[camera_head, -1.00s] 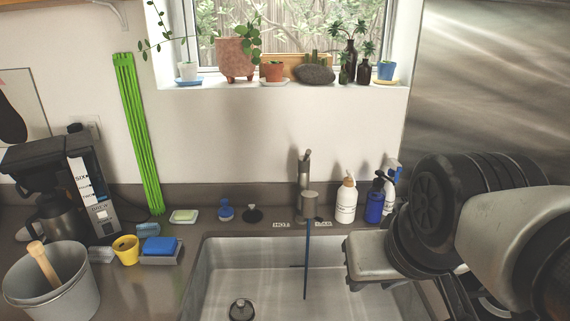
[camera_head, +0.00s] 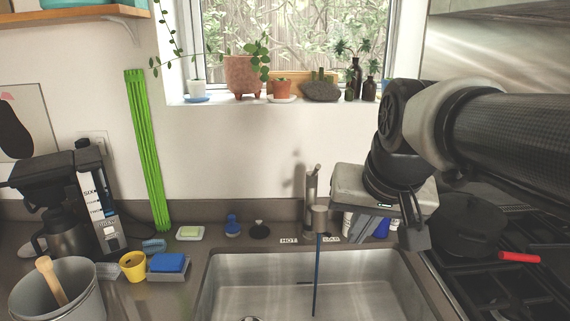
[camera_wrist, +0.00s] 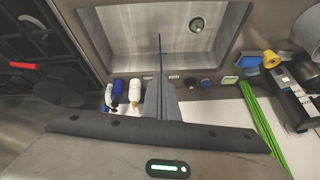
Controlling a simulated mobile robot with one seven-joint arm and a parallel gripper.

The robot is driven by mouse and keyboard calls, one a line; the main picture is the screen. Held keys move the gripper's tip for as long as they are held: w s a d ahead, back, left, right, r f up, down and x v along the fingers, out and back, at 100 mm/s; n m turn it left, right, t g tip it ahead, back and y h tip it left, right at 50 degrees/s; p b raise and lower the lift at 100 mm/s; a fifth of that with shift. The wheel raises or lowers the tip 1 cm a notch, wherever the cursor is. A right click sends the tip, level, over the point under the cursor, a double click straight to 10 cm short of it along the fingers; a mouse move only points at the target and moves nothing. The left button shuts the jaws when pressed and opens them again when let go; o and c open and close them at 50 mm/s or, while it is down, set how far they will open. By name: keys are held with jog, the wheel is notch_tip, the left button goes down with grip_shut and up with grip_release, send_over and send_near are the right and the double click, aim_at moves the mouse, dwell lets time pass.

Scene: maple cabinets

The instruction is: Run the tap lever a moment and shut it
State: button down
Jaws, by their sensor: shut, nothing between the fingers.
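The tap (camera_head: 311,190) stands upright behind the sink, with its slim lever (camera_head: 316,170) at the top and its spout (camera_head: 320,212) facing the basin. A thin blue stream (camera_head: 317,265) runs from the spout down into the sink; it also shows in the wrist view (camera_wrist: 160,50). My gripper (camera_head: 416,243) is to the right of the tap, apart from it in the head view, with its fingers pointing down. In the wrist view its fingers (camera_wrist: 160,85) are together and empty, and they hide the tap body and lever.
The steel sink (camera_head: 225,275) lies in front of the tap. Soap bottles (camera_head: 375,228) stand right of the tap, partly behind my gripper. A stove (camera_head: 500,275) with a red-handled pan is at the right. A sponge (camera_head: 167,263) and yellow cup (camera_head: 132,266) sit left of the sink.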

aim_at(315, 171)
jog(key=w+d+r+m+t+y, duration=0.1)
jog(key=w+d+r+m, duration=0.15)
jog(key=w, duration=0.85)
jog(key=w+d+r+m+t+y+b, duration=0.1)
jog(key=w+d+m, duration=0.15)
jog(key=w, duration=0.85)
jog(key=w+d+r+m+t, duration=0.1)
jog(key=w+d+m, duration=0.15)
jog(key=w, duration=0.75)
jog(key=w+a+f+p, duration=0.1)
jog(key=w+a+f, duration=0.4)
jog(key=f, duration=0.3)
jog(key=shift+w+a+m, duration=0.15)
jog(key=shift+a+m, duration=0.2)
jog(key=shift+a, duration=0.25)
jog(key=shift+f, duration=0.1)
